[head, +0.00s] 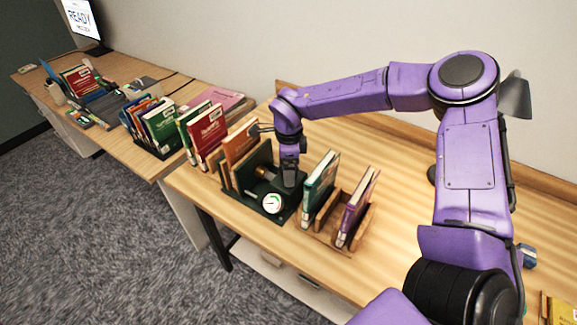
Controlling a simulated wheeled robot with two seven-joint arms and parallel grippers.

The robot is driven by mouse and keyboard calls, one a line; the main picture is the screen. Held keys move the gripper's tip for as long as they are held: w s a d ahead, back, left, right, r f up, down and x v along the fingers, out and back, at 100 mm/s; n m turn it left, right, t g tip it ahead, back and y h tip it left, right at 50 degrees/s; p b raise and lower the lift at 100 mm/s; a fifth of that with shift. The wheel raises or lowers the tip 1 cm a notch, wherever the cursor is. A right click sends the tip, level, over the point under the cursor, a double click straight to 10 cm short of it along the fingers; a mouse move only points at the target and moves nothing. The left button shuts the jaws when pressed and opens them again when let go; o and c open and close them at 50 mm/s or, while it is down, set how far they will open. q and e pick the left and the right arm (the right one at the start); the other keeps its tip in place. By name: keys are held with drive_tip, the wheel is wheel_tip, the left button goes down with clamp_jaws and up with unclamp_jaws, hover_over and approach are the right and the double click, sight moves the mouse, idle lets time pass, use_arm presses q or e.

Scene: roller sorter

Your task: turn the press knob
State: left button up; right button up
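The press (258,160) is a dark green device on the near table, with a round white-faced gauge (272,203) on its front. A small brass-coloured round part (262,172), which may be the knob, shows on it just left of my gripper. My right gripper (289,182) points down over the right side of the press, close behind the gauge. Its fingers are dark and small, so I cannot tell whether they are open or touching anything. My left gripper is not in view.
Books in a wooden rack (325,225) stand right of the press, and an orange book (240,143) stands at its left. More books and a monitor (82,20) are on the far-left desk (165,92). A grey lamp (515,95) stands behind my arm. The table's back middle is clear.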

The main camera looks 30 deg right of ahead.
wheel_tip(320, 180, up, 11)
drive_tip(key=b, duration=0.2)
drive_tip(key=shift+f, duration=0.2)
idle(0.4)
